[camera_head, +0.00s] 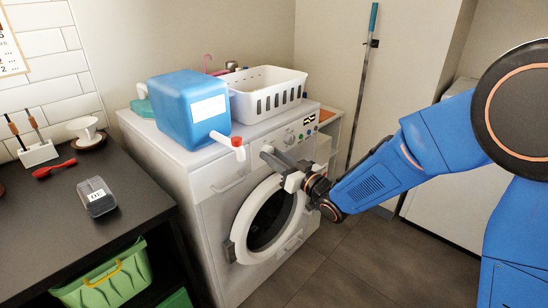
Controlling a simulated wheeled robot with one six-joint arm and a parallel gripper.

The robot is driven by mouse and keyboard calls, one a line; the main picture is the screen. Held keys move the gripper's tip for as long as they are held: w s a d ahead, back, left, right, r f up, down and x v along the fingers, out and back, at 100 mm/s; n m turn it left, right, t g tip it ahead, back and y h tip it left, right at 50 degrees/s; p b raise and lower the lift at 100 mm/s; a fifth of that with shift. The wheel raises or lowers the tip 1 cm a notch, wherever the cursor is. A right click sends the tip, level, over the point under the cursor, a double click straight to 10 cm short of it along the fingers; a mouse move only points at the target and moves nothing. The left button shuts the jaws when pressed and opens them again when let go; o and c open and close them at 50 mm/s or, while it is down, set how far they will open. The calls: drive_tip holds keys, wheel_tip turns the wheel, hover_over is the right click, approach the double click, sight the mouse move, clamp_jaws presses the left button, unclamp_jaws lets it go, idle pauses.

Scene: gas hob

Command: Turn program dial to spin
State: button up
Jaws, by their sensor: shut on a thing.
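The white washing machine (213,178) stands in the middle of the view with its control panel along the top front edge.
A blue canister (185,105) with a red-capped spout overhangs the machine's front edge, close left of my gripper. A white basket (270,100) stands behind. A black counter (130,185) is at left. The floor in front is clear.

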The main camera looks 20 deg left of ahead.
drive_tip(key=m+h, duration=0.1)
drive_tip(key=m, duration=0.8)
drive_tip(key=shift+s+m, duration=0.1)
drive_tip(key=shift+m, duration=0.3)
drive_tip(key=shift+r, duration=0.1)
drive_tip(key=o, duration=1)
drive_tip(key=shift+o, duration=0.2)
drive_tip(key=v, duration=1.7)
drive_tip(key=shift+s+r, duration=0.15)
drive_tip(key=shift+s, duration=0.05)
